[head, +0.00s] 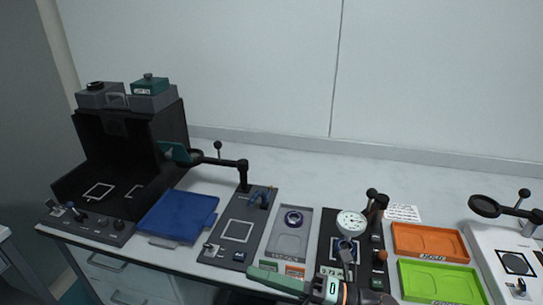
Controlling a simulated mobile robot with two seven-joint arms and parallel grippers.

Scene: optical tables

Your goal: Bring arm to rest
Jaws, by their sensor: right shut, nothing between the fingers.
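My right gripper (268,277) is low in the head view, at the front edge of the table. Its green and dark body reaches in from the lower right and points left. Its fingers look closed, with nothing held between them. It is in front of the grey tray and the dial gauge station, and hides part of their near ends. I cannot tell its height above the table. My left gripper is not in view.
Along the table are a black open box (130,145), a blue tray (178,215), a dark plate with a jointed post (238,232), a grey tray (290,243), a dial gauge (351,223), an orange tray (430,241), a green tray (442,283) and a magnifier (485,206). The back strip is clear.

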